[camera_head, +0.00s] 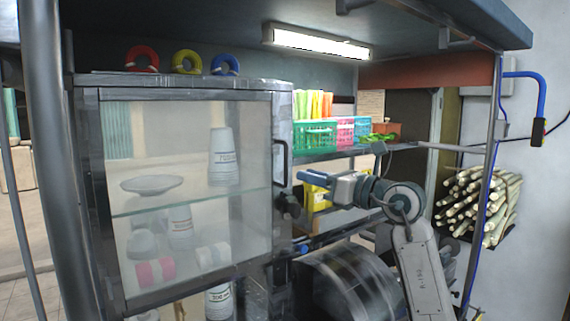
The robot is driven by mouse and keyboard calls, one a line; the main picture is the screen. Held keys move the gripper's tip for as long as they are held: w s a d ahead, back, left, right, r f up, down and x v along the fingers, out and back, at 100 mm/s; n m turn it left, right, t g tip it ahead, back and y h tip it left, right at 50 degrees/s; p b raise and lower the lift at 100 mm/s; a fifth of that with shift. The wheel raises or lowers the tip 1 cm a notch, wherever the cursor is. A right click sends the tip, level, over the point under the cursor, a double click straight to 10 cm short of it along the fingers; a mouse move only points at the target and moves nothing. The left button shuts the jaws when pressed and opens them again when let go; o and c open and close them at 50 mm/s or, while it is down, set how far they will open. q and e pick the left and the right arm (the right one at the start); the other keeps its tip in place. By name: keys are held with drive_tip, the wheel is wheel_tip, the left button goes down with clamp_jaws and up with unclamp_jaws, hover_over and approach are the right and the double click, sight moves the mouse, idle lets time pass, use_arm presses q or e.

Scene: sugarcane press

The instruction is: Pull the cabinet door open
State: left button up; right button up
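The cabinet (88,180) stands at the left with a dark metal frame. Its glass door (165,125) looks closed. A dark vertical handle (285,162) sits on the right side of the door frame. My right gripper (308,180) is to the right of the handle, with its bluish fingers pointing left toward it. A gap shows between them in the picture. Whether the fingers are apart or together is not clear from this angle. My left gripper is out of view.
Behind the glass are a plate (151,185), stacked cups (223,160) and a glass shelf. Tape rolls (186,62) lie on the cabinet top. Coloured baskets (316,136) stand on a shelf behind my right gripper. A metal drum (345,285) is below; sugarcane (478,203) is stacked at right.

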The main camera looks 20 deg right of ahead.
sight(287, 163)
drive_tip(key=w+a+p, duration=0.1)
drive_tip(key=w, duration=0.2)
drive_tip(key=w+r+h+p, duration=0.1)
drive_tip(key=w+p, duration=0.1)
drive_tip(key=w, duration=0.1)
drive_tip(key=w+a+h+p, duration=0.1)
drive_tip(key=w+p, duration=0.1)
drive_tip(key=w, duration=0.1)
drive_tip(key=shift+a+r, duration=0.35)
drive_tip(key=shift+w+a+f, duration=0.15)
drive_tip(key=shift+w+a, duration=0.1)
drive_tip(key=shift+w, duration=0.3)
clamp_jaws()
